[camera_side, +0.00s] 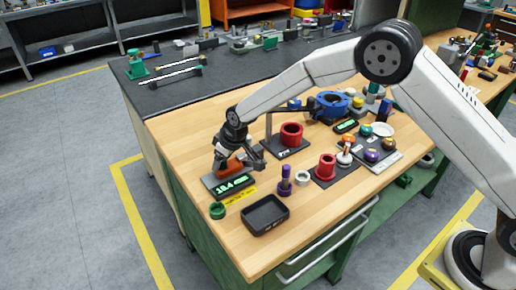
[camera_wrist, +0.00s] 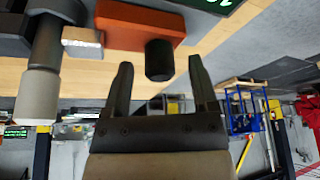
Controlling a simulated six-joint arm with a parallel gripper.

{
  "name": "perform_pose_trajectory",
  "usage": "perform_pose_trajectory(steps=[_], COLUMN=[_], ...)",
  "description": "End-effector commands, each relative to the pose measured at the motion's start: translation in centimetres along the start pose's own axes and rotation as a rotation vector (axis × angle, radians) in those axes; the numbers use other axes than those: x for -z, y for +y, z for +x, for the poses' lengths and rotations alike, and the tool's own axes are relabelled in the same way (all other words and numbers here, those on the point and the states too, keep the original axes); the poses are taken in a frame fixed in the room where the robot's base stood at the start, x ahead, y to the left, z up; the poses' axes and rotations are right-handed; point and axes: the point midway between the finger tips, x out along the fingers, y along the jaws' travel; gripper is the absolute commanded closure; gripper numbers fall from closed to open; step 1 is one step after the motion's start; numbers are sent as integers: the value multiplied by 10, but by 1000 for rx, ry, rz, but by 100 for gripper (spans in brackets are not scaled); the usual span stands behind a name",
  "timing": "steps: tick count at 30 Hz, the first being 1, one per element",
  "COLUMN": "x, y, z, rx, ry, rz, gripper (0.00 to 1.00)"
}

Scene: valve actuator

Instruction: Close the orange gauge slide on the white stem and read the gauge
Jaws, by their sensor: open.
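The orange gauge slide (camera_side: 230,166) sits on the dark gauge at the bench's left front. The slide (camera_wrist: 138,24) also shows in the wrist view, with a black knob (camera_wrist: 159,60) on it. A pale block, perhaps the white stem (camera_wrist: 82,42), lies just left of the slide; I cannot tell whether they touch. The gauge display (camera_side: 233,186) is lit green and seems to start with 18.4; its edge (camera_wrist: 205,4) shows in the wrist view. My gripper (camera_wrist: 160,68) is open, its fingers on either side of the knob with gaps, hiding part of the gauge in the side view.
A grey-tipped dark post (camera_wrist: 38,95) is at left in the wrist view. A black tray (camera_side: 265,214), green ring (camera_side: 217,210) and purple post (camera_side: 285,188) stand near the gauge. Red parts (camera_side: 291,134) stand to its right. Bare wood lies at the front.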

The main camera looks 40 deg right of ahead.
Motion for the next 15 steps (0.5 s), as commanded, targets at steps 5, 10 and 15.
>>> perform_pose_trajectory(steps=[5, 10, 15], x=[0, 1, 0], y=[0, 0, 0], z=[-15, -34, -52], rx=[0, -1, -1], ry=[1, 2, 2], rz=[0, 0, 0], gripper=[25, 25, 25])
